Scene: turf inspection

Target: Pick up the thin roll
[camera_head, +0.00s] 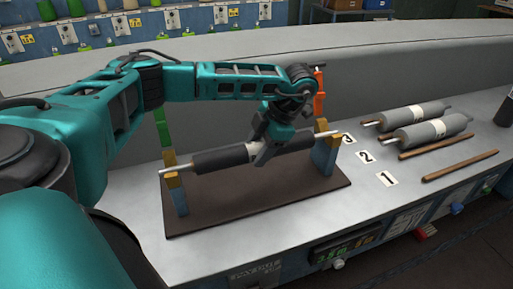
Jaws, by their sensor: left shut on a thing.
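The thin roll (215,160) is black with a light band near its middle and pale shaft ends. It lies across a stand with two blue and tan posts on a dark brown base (260,208). My left gripper (260,154) comes down from above and is shut on the roll near its middle. The roll's shaft ends appear at the tops of the posts; I cannot tell whether they touch. My right gripper is not in view.
Two thicker grey rolls (436,131) lie at the right with brown wooden strips (435,146) beside them. Number cards 1, 2 and 3 (387,179) lie on the grey bench. Green and orange upright parts rise by the posts. A control panel (345,248) is on the bench front.

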